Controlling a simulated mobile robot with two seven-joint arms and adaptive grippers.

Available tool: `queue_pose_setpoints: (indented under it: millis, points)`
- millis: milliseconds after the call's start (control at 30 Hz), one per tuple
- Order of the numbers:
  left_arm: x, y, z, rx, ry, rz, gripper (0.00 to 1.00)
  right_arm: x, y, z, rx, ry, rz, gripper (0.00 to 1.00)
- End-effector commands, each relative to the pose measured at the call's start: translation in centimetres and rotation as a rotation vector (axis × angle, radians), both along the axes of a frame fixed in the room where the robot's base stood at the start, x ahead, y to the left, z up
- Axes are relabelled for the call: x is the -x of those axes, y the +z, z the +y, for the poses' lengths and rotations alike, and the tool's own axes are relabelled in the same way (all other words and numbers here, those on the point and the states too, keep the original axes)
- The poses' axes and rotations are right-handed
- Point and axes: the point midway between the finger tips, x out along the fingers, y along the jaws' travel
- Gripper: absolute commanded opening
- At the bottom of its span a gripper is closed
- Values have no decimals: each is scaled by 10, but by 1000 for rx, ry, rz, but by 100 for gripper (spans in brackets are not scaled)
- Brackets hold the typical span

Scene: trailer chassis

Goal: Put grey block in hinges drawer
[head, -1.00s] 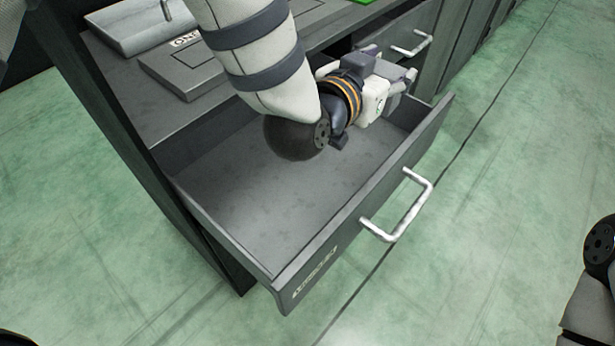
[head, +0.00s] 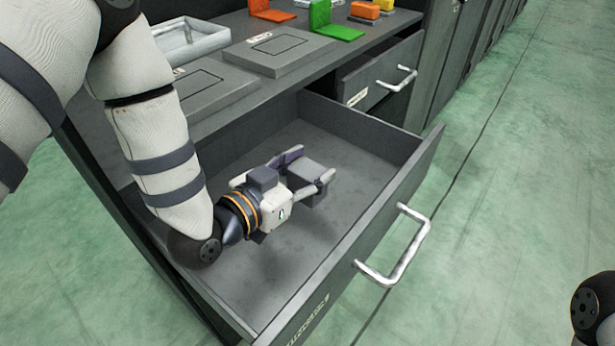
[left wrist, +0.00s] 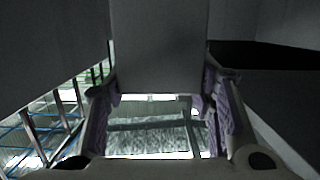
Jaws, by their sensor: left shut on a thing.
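My left gripper (head: 312,180) is shut on a grey block (head: 308,174). The block sits between the two fingers, inside the outline of the open drawer (head: 340,270). I cannot tell whether it touches the drawer floor. In the left wrist view the grey block (left wrist: 160,50) fills the upper middle between the fingers of my left gripper (left wrist: 160,115). The drawer is pulled well out, and no other object shows in it. Its front label is too small to read. My right gripper is not in view.
A silver handle (head: 398,252) juts from the drawer front. A second drawer (head: 372,88) lies behind it, slightly open. Green floor is clear at right.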

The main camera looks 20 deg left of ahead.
Motion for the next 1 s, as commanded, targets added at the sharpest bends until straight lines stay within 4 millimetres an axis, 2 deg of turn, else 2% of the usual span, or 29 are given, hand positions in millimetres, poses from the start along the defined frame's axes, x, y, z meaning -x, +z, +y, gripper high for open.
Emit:
queue_pose_setpoints:
  millis: [33, 100, 267, 767, 800, 867, 1000]
  points:
    - [1, -15, -1, 0, -1, 6, 17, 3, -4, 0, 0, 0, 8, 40]
    - [1, -20, -1, 0, -1, 3, 17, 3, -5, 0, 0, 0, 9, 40]
    - [0, -17, -1, 0, -1, 0, 17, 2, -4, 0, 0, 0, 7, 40]
    - [0, -29, -1, -1, 0, 0, 17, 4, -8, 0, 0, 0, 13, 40]
    - [0, -29, -1, -1, 0, 1, 56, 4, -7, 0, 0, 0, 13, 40]
    - [0, -29, -1, -1, 0, 1, 70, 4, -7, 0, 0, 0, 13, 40]
    - [0, -29, -1, -1, 0, 1, 70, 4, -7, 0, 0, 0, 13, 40]
